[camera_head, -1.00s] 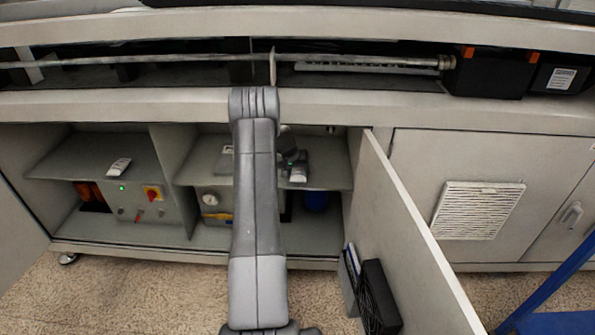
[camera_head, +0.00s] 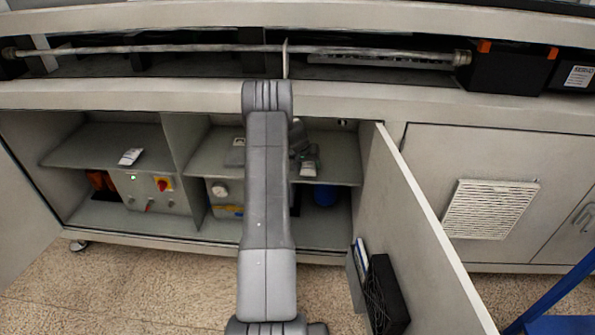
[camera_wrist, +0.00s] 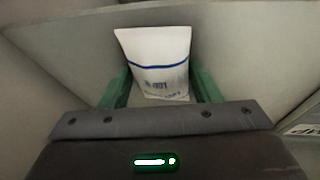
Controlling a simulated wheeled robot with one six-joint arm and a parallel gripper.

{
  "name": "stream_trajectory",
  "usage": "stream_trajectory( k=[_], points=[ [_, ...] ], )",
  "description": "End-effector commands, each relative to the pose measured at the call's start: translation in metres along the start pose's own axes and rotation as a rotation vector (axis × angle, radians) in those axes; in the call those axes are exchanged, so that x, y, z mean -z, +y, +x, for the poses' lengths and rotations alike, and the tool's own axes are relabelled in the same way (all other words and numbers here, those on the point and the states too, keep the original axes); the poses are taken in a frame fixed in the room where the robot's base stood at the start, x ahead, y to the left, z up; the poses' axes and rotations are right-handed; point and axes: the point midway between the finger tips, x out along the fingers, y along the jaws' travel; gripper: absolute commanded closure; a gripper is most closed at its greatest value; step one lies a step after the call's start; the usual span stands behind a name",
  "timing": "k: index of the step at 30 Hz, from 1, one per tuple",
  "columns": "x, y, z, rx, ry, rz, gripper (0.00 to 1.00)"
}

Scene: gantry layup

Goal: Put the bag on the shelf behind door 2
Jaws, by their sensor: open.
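In the wrist view, a white bag (camera_wrist: 155,50) with a blue stripe and dark print lies between the green fingers of my gripper (camera_wrist: 163,78). The jaws are open, one finger on each side; whether either touches the bag is unclear. In the head view, my arm reaches into the middle compartment and hides part of its shelf (camera_head: 212,160). A grey and white shape (camera_head: 310,168) shows right of the arm over this shelf; I cannot tell whether it is gripper or bag. The open door (camera_head: 415,225) stands right of this compartment. No door number is readable.
The left compartment's shelf (camera_head: 75,155) holds a small white item (camera_head: 131,157). Below are a control box (camera_head: 150,192) and a blue object (camera_head: 325,195). The open door carries a holder with a black item (camera_head: 388,295). A beam (camera_head: 180,97) runs above the openings.

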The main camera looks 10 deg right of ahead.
Motion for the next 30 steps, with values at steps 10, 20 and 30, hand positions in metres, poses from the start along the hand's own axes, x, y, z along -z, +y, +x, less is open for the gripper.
stream_trajectory(
  k=[10, 20, 30],
  points=[
    [-0.03, -0.015, -0.029, -0.001, -0.014, -0.007, 0.37],
    [-0.075, -0.04, -0.054, 0.0, -0.008, -0.005, 0.37],
    [-0.096, -0.052, -0.067, 0.0, -0.005, -0.001, 0.37]
  ],
)
